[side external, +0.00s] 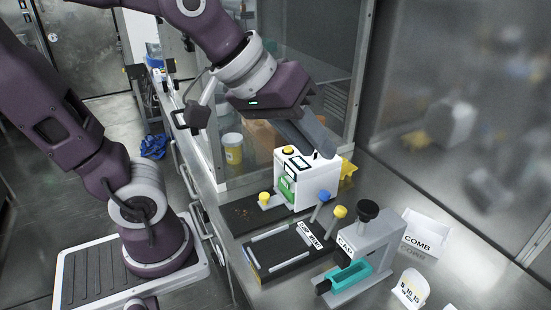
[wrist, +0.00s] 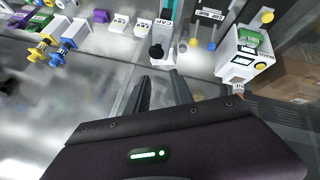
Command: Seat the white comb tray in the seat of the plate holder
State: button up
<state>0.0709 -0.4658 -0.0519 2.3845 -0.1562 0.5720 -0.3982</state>
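My gripper (wrist: 160,92) is open, with its two dark fingers apart and nothing visible between them. In the side view my gripper (side external: 312,138) hangs above and behind a white box (side external: 310,183) with a green window. I cannot pick out a white comb tray with certainty; a white card reading COMB (side external: 425,233) stands on the bench at the right. No part is clearly marked as the plate holder. A grey stand with a black knob (side external: 372,240) holds a teal tray (side external: 347,276) at its front. The grey stand also shows in the wrist view (wrist: 165,22).
A dark board with light rails (side external: 283,250) lies left of the grey stand, with blue and yellow knobs near it. A white numbered card (side external: 410,290) stands at front right. Glass panels rise behind the white box.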

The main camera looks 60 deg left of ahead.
jog(key=shift+o, duration=0.7)
jog(key=s+a+f+m+g+y, duration=0.1)
jog(key=s+a+m, duration=0.1)
jog(key=s, duration=0.3)
jog(key=s+a+f+m, duration=0.2)
jog(key=s+a, duration=0.1)
jog(key=s, duration=0.2)
jog(key=shift+s+f+g+y, duration=0.15)
jog(key=shift+f+g+y, duration=0.15)
jog(key=shift+g+y, duration=0.1)
